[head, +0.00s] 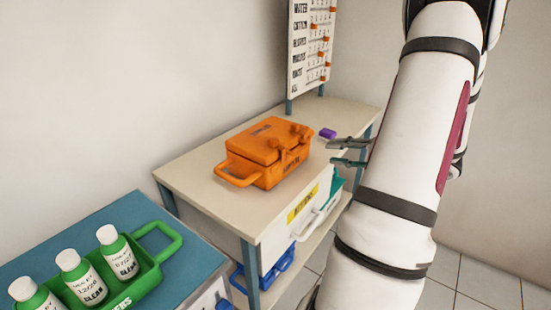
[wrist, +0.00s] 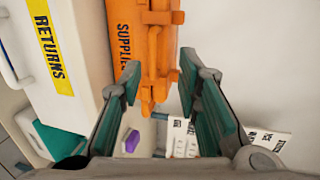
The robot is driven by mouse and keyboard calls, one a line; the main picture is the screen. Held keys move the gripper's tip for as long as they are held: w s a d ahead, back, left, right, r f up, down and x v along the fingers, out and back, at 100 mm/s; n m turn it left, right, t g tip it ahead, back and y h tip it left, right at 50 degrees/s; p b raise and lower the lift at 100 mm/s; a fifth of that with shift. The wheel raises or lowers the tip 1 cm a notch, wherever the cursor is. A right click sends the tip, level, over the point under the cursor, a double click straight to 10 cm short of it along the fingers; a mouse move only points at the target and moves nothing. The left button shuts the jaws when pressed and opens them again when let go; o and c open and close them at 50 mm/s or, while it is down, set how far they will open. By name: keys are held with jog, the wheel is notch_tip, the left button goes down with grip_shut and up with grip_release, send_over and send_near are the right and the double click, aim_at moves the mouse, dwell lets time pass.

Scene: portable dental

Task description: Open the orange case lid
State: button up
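The orange case (head: 262,162) sits on the beige cart top with its lid (head: 266,136) shut. A loop handle (head: 236,176) sticks out at its left end, and raised latch-like parts show at its right end. My gripper (head: 332,152) is to the right of the case, with a gap between them in the head view. In the wrist view my gripper (wrist: 159,64) is open and empty, its two fingers well apart. The case (wrist: 128,30), marked "SUPPLIES", lies ahead between and beyond the fingertips. My arm hides part of the cart's right side.
A small purple block (head: 327,133) lies on the beige cart (head: 200,172) near the gripper. A white bin with a yellow "RETURNS" label (head: 302,203) is below the top. A label board (head: 311,45) stands behind. A green bottle carrier (head: 150,278) is at lower left.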

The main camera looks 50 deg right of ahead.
aim_at(304, 150)
jog(key=shift+m+t+h, duration=0.3)
jog(key=shift+h, duration=0.4)
jog(key=x, duration=0.4)
jog(key=d+f+x, duration=0.1)
jog(key=x, duration=0.7)
jog(key=shift+w+d+f, duration=0.15)
jog(key=shift+f, duration=0.2)
grip_shut()
